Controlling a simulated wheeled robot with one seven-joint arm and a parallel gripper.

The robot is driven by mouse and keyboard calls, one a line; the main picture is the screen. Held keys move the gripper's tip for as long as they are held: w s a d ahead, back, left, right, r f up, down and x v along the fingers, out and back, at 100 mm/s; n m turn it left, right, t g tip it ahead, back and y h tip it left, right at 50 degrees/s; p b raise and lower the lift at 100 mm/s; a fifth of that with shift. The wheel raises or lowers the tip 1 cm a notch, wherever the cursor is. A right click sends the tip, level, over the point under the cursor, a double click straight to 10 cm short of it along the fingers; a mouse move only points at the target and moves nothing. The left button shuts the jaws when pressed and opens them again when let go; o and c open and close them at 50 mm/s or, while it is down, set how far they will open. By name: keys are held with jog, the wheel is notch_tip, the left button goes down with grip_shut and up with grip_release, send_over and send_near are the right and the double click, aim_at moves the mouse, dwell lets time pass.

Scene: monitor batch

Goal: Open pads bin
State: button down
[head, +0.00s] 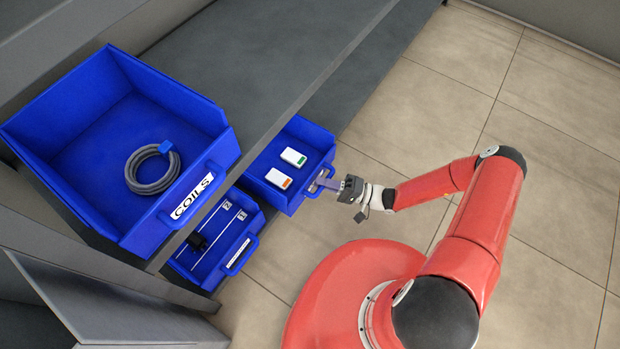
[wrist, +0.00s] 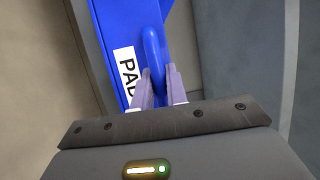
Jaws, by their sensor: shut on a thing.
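The pads bin (head: 264,196) is a blue drawer-like bin in the head view, pulled out from under the grey shelf. It holds a white box with a green mark (head: 293,157) and a white box with an orange mark (head: 278,178). In the wrist view its front (wrist: 112,22) carries a white label (wrist: 127,75) reading "PAD", partly hidden by a finger. My gripper (head: 327,184) is at the bin's front, and in the wrist view my gripper (wrist: 161,78) is shut on the bin's blue handle (wrist: 152,45).
A blue bin labelled COILS (head: 185,207) with a grey coil (head: 150,170) stands out at the left, higher up. Another open blue bin (head: 213,262) with dark and white items sits below, left of the pads bin. Tiled floor (head: 440,100) is clear at the right.

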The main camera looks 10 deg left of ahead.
jog(key=s+d, duration=0.3)
jog(key=d, duration=0.4)
jog(key=s+d+b, duration=0.1)
jog(key=s+d, duration=0.2)
jog(key=d, duration=0.5)
jog(key=shift+s, duration=0.1)
jog(key=c, duration=1.7)
grip_release()
jog(key=d+f, duration=0.1)
jog(key=d, duration=0.6)
jog(key=shift+d+f+b, duration=0.25)
jog(key=shift+d+b, duration=0.05)
